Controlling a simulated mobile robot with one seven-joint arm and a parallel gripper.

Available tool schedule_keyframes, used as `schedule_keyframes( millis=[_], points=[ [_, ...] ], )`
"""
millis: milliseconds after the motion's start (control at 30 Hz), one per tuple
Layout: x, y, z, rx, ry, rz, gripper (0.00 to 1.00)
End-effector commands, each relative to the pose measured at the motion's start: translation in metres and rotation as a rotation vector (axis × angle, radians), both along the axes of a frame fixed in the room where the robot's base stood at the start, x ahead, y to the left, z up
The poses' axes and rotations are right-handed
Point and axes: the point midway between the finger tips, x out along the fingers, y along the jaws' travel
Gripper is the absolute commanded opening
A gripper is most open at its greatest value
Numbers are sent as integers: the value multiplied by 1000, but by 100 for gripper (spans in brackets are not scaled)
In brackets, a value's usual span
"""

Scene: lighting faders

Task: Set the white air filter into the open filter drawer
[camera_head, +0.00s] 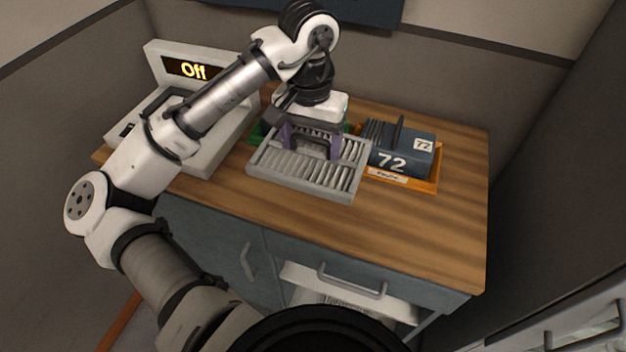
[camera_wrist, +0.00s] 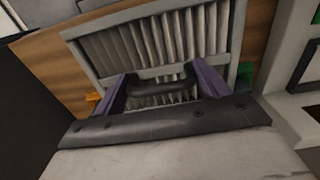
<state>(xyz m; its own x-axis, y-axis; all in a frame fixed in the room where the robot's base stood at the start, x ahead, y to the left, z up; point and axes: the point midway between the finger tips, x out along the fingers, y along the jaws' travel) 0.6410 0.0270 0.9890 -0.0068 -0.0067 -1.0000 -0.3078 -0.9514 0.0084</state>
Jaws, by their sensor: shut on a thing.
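The white air filter (camera_head: 270,164) has pleats in a light grey frame with a dark handle bar across its middle. It is at the middle of the wooden counter, and whether it touches the counter I cannot tell. My gripper (camera_head: 312,150) is above it with its purple fingers shut on the handle. In the wrist view, the filter (camera_wrist: 236,45) fills the upper middle, with my gripper (camera_wrist: 160,88) around the handle (camera_wrist: 150,91). The open filter drawer (camera_head: 400,306) is below the counter front, pulled out, with a bar handle; its inside is partly hidden.
A grey machine with an "Off" display (camera_head: 186,69) stands at the left of the counter. A dark blue block marked 72 (camera_head: 405,155) sits in an orange tray (camera_head: 432,184) right of the filter. Something green (camera_head: 257,133) shows behind the filter. The counter's front right (camera_head: 420,240) is clear.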

Motion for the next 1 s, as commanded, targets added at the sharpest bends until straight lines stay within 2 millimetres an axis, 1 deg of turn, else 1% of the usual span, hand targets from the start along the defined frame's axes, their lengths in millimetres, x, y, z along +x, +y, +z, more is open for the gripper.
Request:
schedule_keyframes(
  millis=[33,100,200,300,467,600,700,1000],
  points=[
    [-1,0,-14,-1,3,1,48],
    [-1,0,-31,0,2,1,48],
    [-1,1,-53,1,2,1,48],
    [0,1,-67,1,1,1,48],
    [0,0,-80,0,1,1,48],
    [0,0,-100,0,1,1,48],
    [0,0,-111,0,0,0,48],
    [0,0,-114,1,-1,0,48]
  ],
)
